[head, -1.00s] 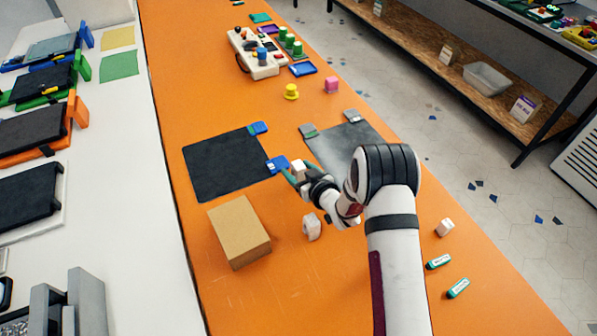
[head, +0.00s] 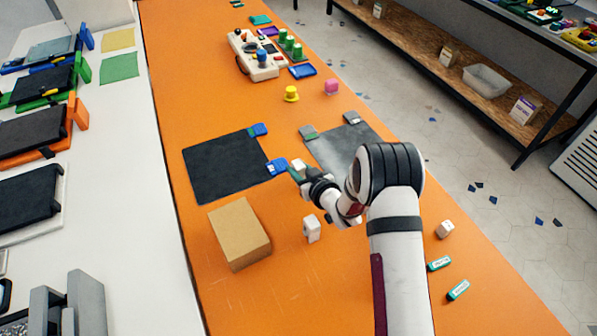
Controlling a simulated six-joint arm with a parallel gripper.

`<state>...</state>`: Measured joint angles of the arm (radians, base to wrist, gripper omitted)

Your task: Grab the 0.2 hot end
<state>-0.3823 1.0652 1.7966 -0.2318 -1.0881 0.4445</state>
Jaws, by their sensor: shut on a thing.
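My gripper (head: 298,173) is over the orange table, between the black mat and the grey mat. It is shut on a small white-and-green piece (head: 297,165), partly hidden by the jaws. No 0.2 mark can be read on it, so I cannot tell if it is the 0.2 hot end. Two small green-and-white labelled pieces (head: 439,263) (head: 458,290) lie to the right of my arm; their print is too small to read.
A brown box (head: 239,233) stands left of my gripper. The black mat (head: 222,165) has blue tags at its right edge; the grey mat (head: 338,146) is partly behind my arm. The front table is mostly clear.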

